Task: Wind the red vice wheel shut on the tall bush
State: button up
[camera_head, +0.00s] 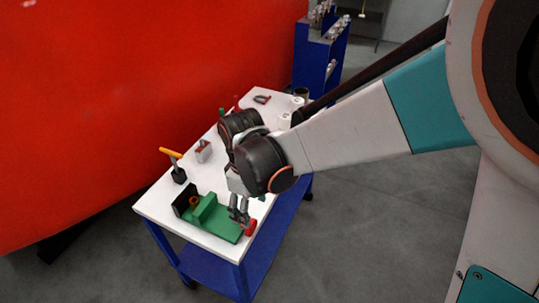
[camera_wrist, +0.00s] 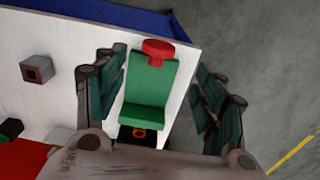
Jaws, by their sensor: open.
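The green vice (camera_head: 220,220) lies on the white cart top near its front corner; it also shows in the wrist view (camera_wrist: 149,82). Its red wheel (camera_head: 250,228) is at the end by the cart edge, and shows in the wrist view (camera_wrist: 158,47). An orange-brown bush (camera_head: 194,201) stands by the black jaw (camera_head: 181,205); in the wrist view the bush (camera_wrist: 139,132) is a small ring, partly near my gripper's body. My gripper (camera_head: 240,213) is open above the wheel end. In the wrist view its fingers (camera_wrist: 160,64) spread either side of the vice, holding nothing.
A small grey-brown block (camera_head: 204,151) sits farther back on the cart. A large red nosecone (camera_head: 110,100) stands behind the cart, and a blue rack (camera_head: 313,60) beyond. Open grey floor lies right of the cart.

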aim_at(251, 227)
notch_tip(251, 227, down, 11)
jog(key=b, duration=0.3)
jog(key=shift+w+b, duration=0.15)
jog(key=shift+b, duration=0.2)
jog(key=c, duration=1)
